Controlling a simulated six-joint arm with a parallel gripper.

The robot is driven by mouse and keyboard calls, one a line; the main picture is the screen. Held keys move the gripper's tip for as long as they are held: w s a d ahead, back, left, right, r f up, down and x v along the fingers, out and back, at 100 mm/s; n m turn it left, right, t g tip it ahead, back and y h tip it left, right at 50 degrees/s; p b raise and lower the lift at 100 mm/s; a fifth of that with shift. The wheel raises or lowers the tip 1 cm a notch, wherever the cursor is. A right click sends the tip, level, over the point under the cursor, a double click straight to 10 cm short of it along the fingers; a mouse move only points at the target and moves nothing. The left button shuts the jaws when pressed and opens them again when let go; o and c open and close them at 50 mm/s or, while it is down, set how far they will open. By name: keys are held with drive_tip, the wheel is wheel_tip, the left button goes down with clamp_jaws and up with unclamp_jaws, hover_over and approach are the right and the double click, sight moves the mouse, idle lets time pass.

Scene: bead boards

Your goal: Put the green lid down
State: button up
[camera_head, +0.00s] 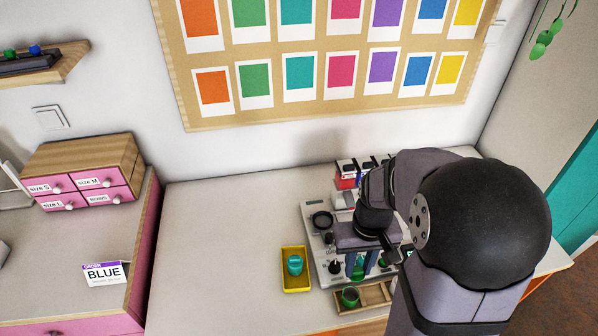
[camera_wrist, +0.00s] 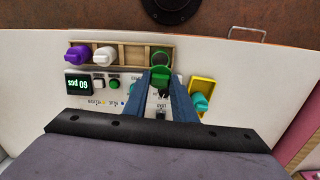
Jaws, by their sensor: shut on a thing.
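My gripper (camera_wrist: 160,82) is shut on the green lid (camera_wrist: 161,75), which shows between the tips of its blue fingers in the wrist view. In the head view my gripper (camera_head: 357,268) is over the front of the grey machine, and the lid is mostly hidden there. A dark green open container (camera_wrist: 160,53) sits in the end slot of the wooden tray (camera_wrist: 132,54), just beyond the held lid. It also shows in the head view (camera_head: 349,297). I cannot tell whether the lid touches anything below.
A purple piece (camera_wrist: 77,55) and a white piece (camera_wrist: 105,55) sit in the wooden tray. A yellow tray (camera_head: 296,283) with a teal piece (camera_head: 294,265) stands left of the grey machine (camera_head: 313,222). The table (camera_head: 220,240) is clear farther left.

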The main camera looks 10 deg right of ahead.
drive_tip(key=w+d+r+m, duration=0.1)
drive_tip(key=w+r, duration=0.1)
drive_tip(key=w, duration=0.4)
drive_tip(key=w+a+f+n, duration=0.2)
drive_tip(key=a+f, duration=0.4)
drive_tip(key=a, duration=0.1)
drive_tip(key=shift+w+a+f, duration=0.15)
drive_tip(key=shift+w+a, duration=0.15)
drive_tip(key=b, duration=0.6)
approach(296, 241)
drive_tip(key=shift+f+p, duration=1.2)
drive_tip(key=shift+f, duration=1.45)
